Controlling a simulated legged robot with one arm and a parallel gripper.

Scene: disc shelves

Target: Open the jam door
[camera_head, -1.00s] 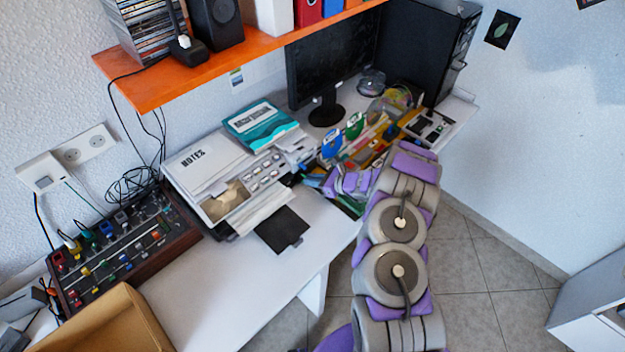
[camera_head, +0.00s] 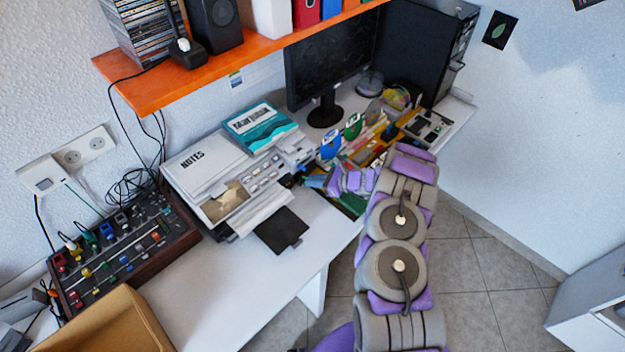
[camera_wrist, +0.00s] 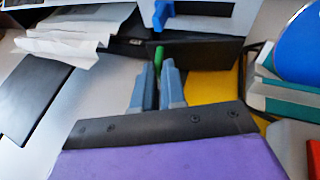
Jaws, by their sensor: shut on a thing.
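The printer (camera_head: 203,166) stands on the white desk with papers on its top and in its front tray. In the wrist view, my gripper (camera_wrist: 157,64) has its two blue-grey fingers close together around a small green tab (camera_wrist: 158,54). The tab stands in front of a dark panel (camera_wrist: 208,54) at the printer's side. I cannot tell for certain whether this panel is the jam door. A blue lever (camera_wrist: 162,13) is on the light printer body just above. In the head view, my gripper is by the printer's right side, and its fingertips are hard to make out.
A black sheet (camera_head: 281,229) lies in front of the printer. Disc racks and colourful cases (camera_head: 365,140) crowd the desk to the right, close to my arm.

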